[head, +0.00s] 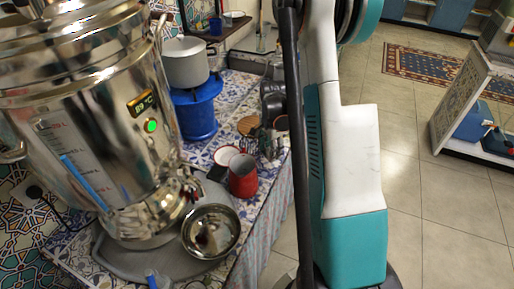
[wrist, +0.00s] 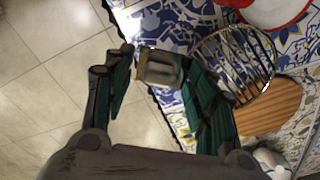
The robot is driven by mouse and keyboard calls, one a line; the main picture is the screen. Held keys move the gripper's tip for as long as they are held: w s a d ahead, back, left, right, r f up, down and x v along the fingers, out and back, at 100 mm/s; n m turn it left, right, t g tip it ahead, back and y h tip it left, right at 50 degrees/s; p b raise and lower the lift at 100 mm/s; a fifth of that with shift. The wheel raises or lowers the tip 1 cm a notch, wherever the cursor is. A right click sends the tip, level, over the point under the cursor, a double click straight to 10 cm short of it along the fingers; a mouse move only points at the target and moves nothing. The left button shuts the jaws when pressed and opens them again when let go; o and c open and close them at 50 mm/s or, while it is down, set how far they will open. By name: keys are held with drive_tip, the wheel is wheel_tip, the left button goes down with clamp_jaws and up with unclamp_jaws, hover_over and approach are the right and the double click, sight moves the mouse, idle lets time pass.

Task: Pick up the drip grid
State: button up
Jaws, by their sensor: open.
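The drip grid, a round chrome ring with parallel bars (wrist: 268,62), shows in the wrist view right of my gripper. Its lower left part is hidden behind the right finger. It appears to overlap a round wooden board (wrist: 275,108). My gripper (wrist: 157,62) is open, its dark green-padded fingers spread. A small glass-like vessel (wrist: 158,69) shows between the fingertips; I cannot tell how far below it is. In the head view my gripper (head: 272,104) is small and dark, over the table's right edge, partly hidden by my arm. The grid is not clear there.
In the head view a large steel samovar (head: 110,110) stands left, with a metal bowl (head: 211,231) below its tap. A red mug (head: 243,176) stands nearer than the small items. A white pot (head: 185,62) sits on a blue stand (head: 196,112). Open floor lies right.

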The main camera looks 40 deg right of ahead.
drive_tip(key=shift+f, duration=0.25)
clamp_jaws()
drive_tip(key=shift+r, duration=0.1)
